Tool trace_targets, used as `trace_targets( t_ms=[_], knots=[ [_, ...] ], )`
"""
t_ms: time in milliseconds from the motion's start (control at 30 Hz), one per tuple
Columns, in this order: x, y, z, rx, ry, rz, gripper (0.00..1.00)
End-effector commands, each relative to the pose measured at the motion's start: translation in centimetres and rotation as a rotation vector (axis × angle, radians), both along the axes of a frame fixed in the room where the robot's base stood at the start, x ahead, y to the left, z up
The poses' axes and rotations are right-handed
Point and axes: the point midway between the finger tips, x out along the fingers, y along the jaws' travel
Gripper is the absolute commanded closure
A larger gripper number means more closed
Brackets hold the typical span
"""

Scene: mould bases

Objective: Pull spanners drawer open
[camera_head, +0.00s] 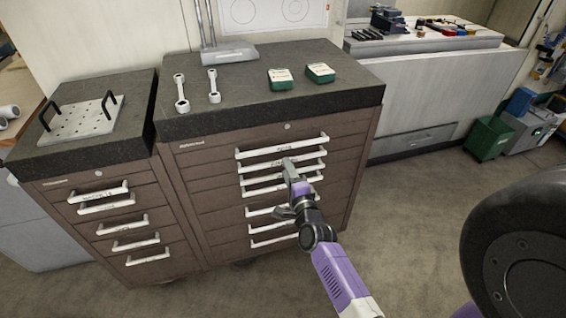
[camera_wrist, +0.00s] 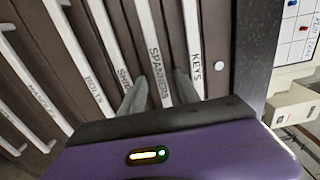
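The spanners drawer has a white bar handle marked SPANN… (camera_wrist: 154,50), second from the top of the brown cabinet. In the head view this handle (camera_head: 257,167) is partly covered by my gripper (camera_head: 289,168). In the wrist view my gripper (camera_wrist: 160,94) has its two grey fingers apart, one on each side of the spanners handle. A gap shows between the fingers and the handle, so it is not clamped. The drawer front looks flush with its neighbours, closed.
The KEYS handle (camera_wrist: 192,50) is close beside one finger; another handle (camera_wrist: 108,50) is close beside the other. Two spanners (camera_head: 181,93) and green boxes (camera_head: 320,73) lie on the cabinet top. The floor (camera_head: 410,220) right of the cabinet is clear.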

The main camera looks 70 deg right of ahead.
Motion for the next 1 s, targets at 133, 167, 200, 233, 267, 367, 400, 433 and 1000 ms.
trace_targets(
  t_ms=[133, 167, 200, 233, 267, 367, 400, 433, 1000],
  knots=[
    [1.5, -1.8, 0.0, -0.001, 0.0, 0.0, 0.62],
    [1.8, -2.1, 0.0, -0.001, 0.0, 0.0, 0.62],
    [2.1, -2.4, 0.0, -0.001, 0.001, 0.0, 0.62],
    [2.2, -2.6, 0.0, -0.001, 0.001, 0.0, 0.62],
    [2.4, -2.8, 0.0, -0.001, 0.001, 0.0, 0.62],
    [2.8, -3.2, -0.1, -0.001, 0.002, 0.001, 0.62],
    [2.8, -3.3, -0.1, -0.001, 0.002, 0.001, 0.62],
    [2.9, -3.4, -0.1, -0.001, 0.002, 0.001, 0.62],
    [2.9, -3.4, 0.0, -0.001, 0.002, 0.001, 1.0]
  ],
)
